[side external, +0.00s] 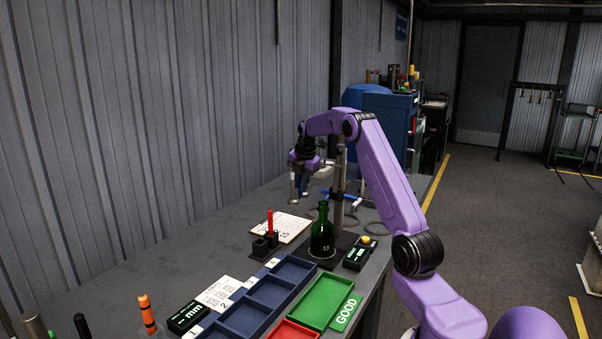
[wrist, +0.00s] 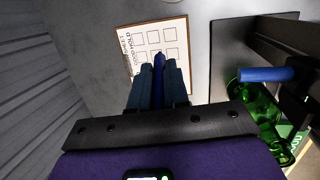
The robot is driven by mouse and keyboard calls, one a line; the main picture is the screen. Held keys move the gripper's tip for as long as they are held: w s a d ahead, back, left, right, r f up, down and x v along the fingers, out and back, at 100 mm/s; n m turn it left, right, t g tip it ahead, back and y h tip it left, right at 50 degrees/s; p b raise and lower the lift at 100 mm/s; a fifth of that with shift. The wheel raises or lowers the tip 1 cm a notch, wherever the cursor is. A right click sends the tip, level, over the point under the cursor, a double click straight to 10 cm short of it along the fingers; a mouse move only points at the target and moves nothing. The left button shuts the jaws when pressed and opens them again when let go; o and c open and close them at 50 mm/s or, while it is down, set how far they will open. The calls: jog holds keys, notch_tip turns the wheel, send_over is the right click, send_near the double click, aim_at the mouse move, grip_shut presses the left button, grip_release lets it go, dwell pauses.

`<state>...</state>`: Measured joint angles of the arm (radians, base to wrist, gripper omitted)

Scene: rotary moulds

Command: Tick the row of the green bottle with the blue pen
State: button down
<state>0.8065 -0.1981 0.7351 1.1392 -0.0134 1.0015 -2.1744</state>
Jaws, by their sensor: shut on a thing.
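My gripper (side external: 299,192) hangs above the back of the bench, and its two fingers (wrist: 158,88) also show in the wrist view. It is shut on the blue pen (wrist: 159,64), whose dark tip points toward the tick sheet (wrist: 178,31). The sheet has rows of empty-looking boxes and some print, and lies on the bench (side external: 289,229) below my gripper. The pen tip overlaps the sheet in the wrist view; I cannot tell whether it touches. The green bottle (side external: 322,238) stands upright on a dark base, at right in the wrist view (wrist: 262,113).
A red pen (side external: 270,221) stands in a black holder beside the sheet. A metal stand (side external: 339,180) with a blue-handled clamp (wrist: 265,74) rises behind the bottle. Blue trays (side external: 268,292), a green GOOD tray (side external: 322,301) and a gauge box (side external: 356,256) fill the front.

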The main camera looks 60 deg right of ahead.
jog(key=shift+f, duration=4)
jog(key=shift+f, duration=0.65)
jog(key=shift+s+d+f, duration=0.2)
jog(key=shift+s+d, duration=0.25)
jog(key=shift+s, duration=0.25)
jog(key=shift+w+d, duration=0.3)
jog(key=shift+w, duration=0.15)
dwell(0.4)
jog(key=shift+w+a+r, duration=0.1)
jog(key=shift+w+r, duration=0.1)
jog(key=shift+w, duration=0.3)
jog(key=shift+r, duration=0.1)
jog(key=shift+r, duration=3)
